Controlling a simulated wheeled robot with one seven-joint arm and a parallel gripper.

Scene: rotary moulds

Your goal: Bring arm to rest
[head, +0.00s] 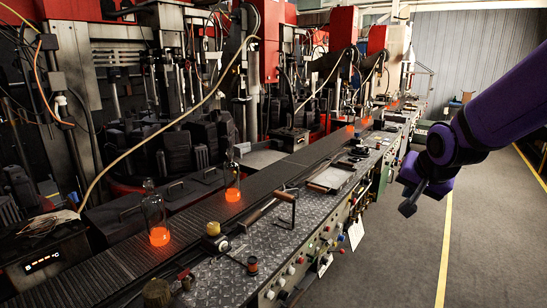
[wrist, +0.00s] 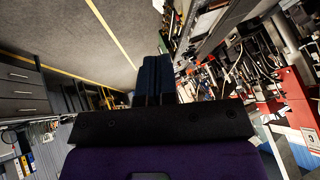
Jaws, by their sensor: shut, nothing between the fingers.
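My purple arm (head: 480,125) reaches in from the right edge of the head view. My gripper (head: 407,208) hangs at its end, over the floor to the right of the machine's control panel, touching nothing. In the wrist view my gripper (wrist: 152,72) shows two dark fingers side by side, shut and empty. The wrist view is tilted, with floor, drawers and machinery around the fingers.
A conveyor (head: 105,255) carries glowing orange-bottomed bottles (head: 158,225), (head: 232,180). A tread-plate ledge (head: 255,245) holds tools beside it. The grey floor (head: 395,265) with a yellow line (head: 446,235) is clear. Dark drawers (wrist: 22,90) stand left in the wrist view.

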